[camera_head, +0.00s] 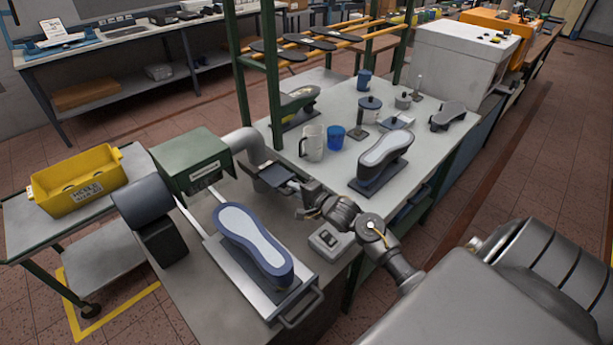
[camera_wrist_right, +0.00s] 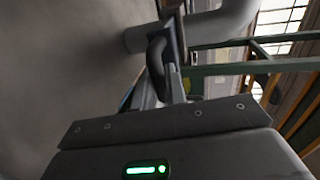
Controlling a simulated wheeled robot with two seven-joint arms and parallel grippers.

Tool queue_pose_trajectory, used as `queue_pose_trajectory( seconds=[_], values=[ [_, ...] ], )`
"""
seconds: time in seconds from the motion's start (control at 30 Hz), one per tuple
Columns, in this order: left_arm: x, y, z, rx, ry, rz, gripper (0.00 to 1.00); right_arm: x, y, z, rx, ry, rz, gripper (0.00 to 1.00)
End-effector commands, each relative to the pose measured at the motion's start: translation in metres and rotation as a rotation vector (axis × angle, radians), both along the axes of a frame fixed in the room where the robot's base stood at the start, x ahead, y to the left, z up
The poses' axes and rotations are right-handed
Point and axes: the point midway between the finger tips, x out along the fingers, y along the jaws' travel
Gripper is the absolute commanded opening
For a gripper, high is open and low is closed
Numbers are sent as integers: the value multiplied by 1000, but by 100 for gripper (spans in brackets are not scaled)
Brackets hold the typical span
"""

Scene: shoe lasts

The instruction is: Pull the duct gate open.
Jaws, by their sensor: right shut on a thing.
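The duct gate (camera_head: 273,177) is a dark flat plate set at the end of the grey bent duct pipe (camera_head: 246,145), beside the green machine box. In the right wrist view the pipe (camera_wrist_right: 222,24) runs across the top, with the gate's thin edge (camera_wrist_right: 177,32) across it and a dark rounded handle (camera_wrist_right: 156,58) below. My right gripper (camera_head: 297,188) reaches in from the right and is shut on the gate at its handle. Its fingers also show in the right wrist view (camera_wrist_right: 165,88), partly hidden by the handle. How far the gate sits out of the pipe is hard to tell. My left gripper is not in view.
A shoe last (camera_head: 252,238) lies on a metal slide tray in front of the green machine (camera_head: 192,160). A grey switch box (camera_head: 330,240) sits just below my right arm. Another last (camera_head: 385,155), a white mug (camera_head: 312,142) and a blue cup (camera_head: 336,137) stand behind. A green post (camera_head: 272,75) rises close by.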

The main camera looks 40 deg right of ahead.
Motion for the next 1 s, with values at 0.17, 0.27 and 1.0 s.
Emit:
queue_pose_trajectory(
  seconds=[0.17,0.27,1.0],
  values=[
    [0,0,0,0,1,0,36,-1,2,-2,-2,3,6,0],
    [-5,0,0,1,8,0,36,-1,2,-3,-2,4,4,0],
    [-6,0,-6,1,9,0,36,-49,-5,7,-4,3,4,18]
  ],
)
